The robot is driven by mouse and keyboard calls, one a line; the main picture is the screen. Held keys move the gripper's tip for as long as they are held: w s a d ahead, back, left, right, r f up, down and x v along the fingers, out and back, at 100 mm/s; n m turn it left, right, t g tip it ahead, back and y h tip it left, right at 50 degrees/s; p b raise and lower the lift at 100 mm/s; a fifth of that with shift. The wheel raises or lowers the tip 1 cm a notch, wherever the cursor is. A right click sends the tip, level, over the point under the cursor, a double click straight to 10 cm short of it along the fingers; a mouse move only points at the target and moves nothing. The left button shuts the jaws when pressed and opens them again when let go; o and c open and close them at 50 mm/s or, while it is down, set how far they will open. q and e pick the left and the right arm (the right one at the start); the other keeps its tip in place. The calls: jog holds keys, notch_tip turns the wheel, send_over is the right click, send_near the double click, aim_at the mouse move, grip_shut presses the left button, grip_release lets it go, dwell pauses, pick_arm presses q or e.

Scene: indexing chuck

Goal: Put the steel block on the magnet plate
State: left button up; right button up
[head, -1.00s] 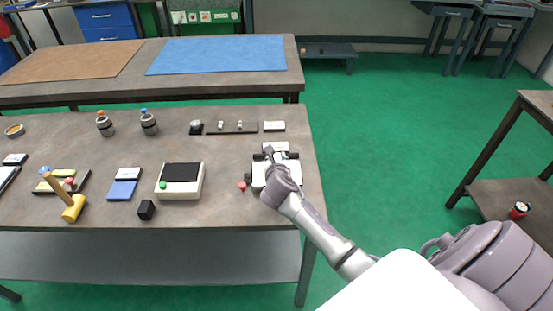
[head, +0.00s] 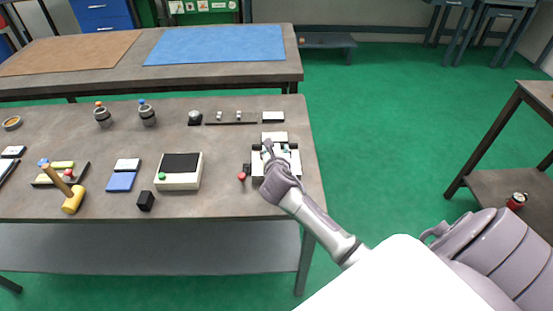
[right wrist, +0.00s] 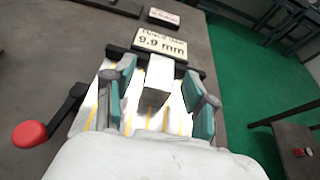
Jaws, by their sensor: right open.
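The magnet plate (head: 257,170) is white with black end bars and a red-knobbed lever, at the right end of the bench. The right wrist view shows yellow stripes on the plate (right wrist: 176,118). The grey steel block (right wrist: 157,80) is upright over the plate and looks to be resting on it. My right gripper (head: 277,150) is over the plate. In the right wrist view the gripper (right wrist: 157,88) is open, its teal fingers on either side of the block with gaps between. The block is hard to make out in the head view. My left gripper is out of view.
The lever's red knob (right wrist: 29,134) sticks out left of the plate. A "9.9 mm" sign (right wrist: 160,42) stands just behind it. Left on the bench are a white box with a dark top (head: 180,180), a black cube (head: 146,201) and a mallet (head: 72,201).

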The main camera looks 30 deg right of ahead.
jog(key=v, duration=1)
jog(key=s+a+f+m+g, duration=0.1)
jog(key=s+m, duration=0.1)
jog(key=m, duration=0.1)
jog(key=s+f+m+y, duration=0.1)
jog(key=s+f+m, duration=0.1)
jog(key=s+m, duration=0.1)
jog(key=s+a+f+m+g+y, duration=0.1)
jog(key=s+m, duration=0.1)
jog(key=m, duration=0.1)
jog(key=shift+s+a+f+g, duration=0.25)
jog(key=shift+a+f+g, duration=0.05)
jog(key=shift+a+f, duration=0.05)
jog(key=s+a+f+m+g+y, duration=0.1)
jog(key=s+a+m+g+y, duration=0.25)
jog(key=s+m, duration=0.55)
jog(key=s+a+f+m+g+y, duration=0.2)
jog(key=s+a+m, duration=0.3)
jog(key=s+m, duration=0.4)
notch_tip(320, 180, down, 27)
jog(key=s+g, duration=0.1)
jog(key=s+d+f+g, duration=0.1)
jog(key=s+d+f, duration=0.2)
jog(key=s+f, duration=1.2)
jog(key=shift+s, duration=0.95)
